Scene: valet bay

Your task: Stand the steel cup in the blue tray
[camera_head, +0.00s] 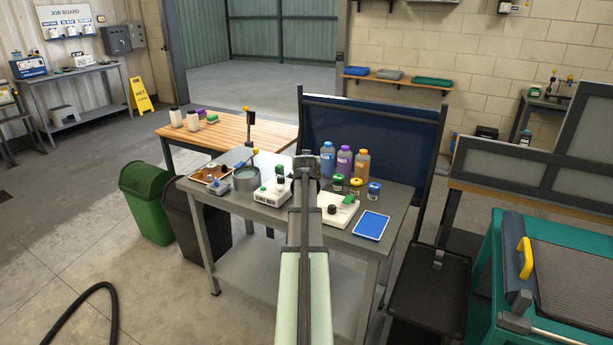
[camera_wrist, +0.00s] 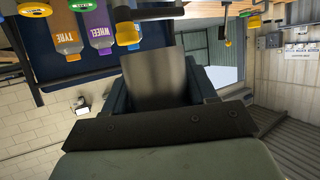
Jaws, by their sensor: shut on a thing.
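The steel cup (camera_wrist: 150,75) shows in the wrist view as a plain grey curved surface between the jaws of my gripper (camera_wrist: 158,92). My gripper is shut on it. In the head view my gripper (camera_head: 307,167) is over the back middle of the grey workbench, and my arm hides most of the cup. The blue tray (camera_head: 371,226) lies flat on the workbench at the front right, with its bottom clear. My gripper is apart from it, to its left and farther back. The tray does not show in the wrist view.
A switch box (camera_head: 270,194), a grey round pot (camera_head: 245,179) and a brown tray (camera_head: 211,175) occupy the left side. A dark panel (camera_head: 375,125) stands behind.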

